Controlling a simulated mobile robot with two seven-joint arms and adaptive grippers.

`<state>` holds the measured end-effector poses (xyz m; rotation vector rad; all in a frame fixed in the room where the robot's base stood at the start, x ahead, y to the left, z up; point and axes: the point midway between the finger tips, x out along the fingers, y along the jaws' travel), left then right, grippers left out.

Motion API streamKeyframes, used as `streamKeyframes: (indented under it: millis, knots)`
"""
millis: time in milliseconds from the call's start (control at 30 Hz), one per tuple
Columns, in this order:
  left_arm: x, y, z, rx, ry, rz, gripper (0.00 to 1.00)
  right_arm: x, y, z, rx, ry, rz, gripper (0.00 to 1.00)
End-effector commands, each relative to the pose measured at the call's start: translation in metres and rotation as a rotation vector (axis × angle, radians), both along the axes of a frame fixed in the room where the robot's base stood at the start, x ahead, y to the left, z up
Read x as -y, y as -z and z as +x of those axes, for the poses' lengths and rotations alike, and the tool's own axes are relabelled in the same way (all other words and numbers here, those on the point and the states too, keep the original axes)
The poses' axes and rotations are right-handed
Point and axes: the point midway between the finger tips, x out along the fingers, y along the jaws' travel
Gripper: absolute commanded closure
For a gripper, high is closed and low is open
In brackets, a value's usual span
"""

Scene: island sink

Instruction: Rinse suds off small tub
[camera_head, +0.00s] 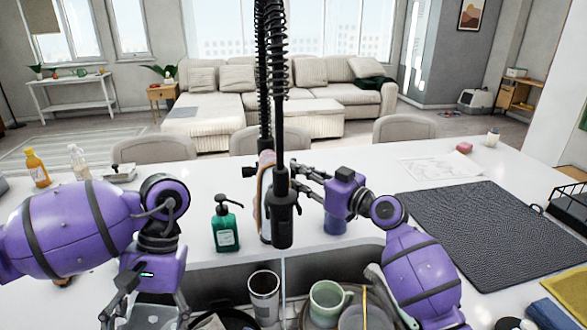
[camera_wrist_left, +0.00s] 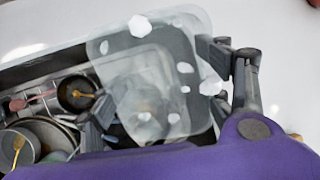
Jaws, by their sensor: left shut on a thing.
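The small tub (camera_wrist_left: 135,62) is clear and see-through in the left wrist view, with several white suds patches on it. My left gripper (camera_wrist_left: 165,95) is shut on it, a finger at either side, over the sink.
A green soap bottle (camera_head: 225,225) stands behind the sink's left part. A dark mat (camera_head: 485,230) covers the right counter. Yellow and clear bottles stand at far left.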

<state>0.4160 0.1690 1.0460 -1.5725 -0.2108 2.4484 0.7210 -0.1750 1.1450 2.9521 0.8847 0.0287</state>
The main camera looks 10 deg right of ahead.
Motion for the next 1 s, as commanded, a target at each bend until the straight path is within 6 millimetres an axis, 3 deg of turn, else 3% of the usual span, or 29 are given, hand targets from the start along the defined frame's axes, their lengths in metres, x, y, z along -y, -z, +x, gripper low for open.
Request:
streamKeyframes:
  millis: [233, 633, 800, 1000]
  knots:
    - [0.0, -0.009, 0.001, 0.013, 0.0, 0.0, 0.55, -0.019, 0.0, 0.029, -0.001, 0.0, 0.001, 0.79]
    - [0.0, -0.009, 0.001, 0.014, 0.001, 0.0, 0.55, -0.023, 0.002, 0.034, -0.001, 0.001, -0.002, 0.79]
    - [0.0, -0.009, 0.001, 0.015, 0.0, 0.0, 0.55, -0.023, 0.002, 0.034, -0.001, 0.001, -0.002, 1.0]
    - [0.0, -0.009, 0.001, 0.015, 0.0, 0.0, 0.55, -0.022, 0.002, 0.034, -0.001, 0.001, -0.002, 1.0]
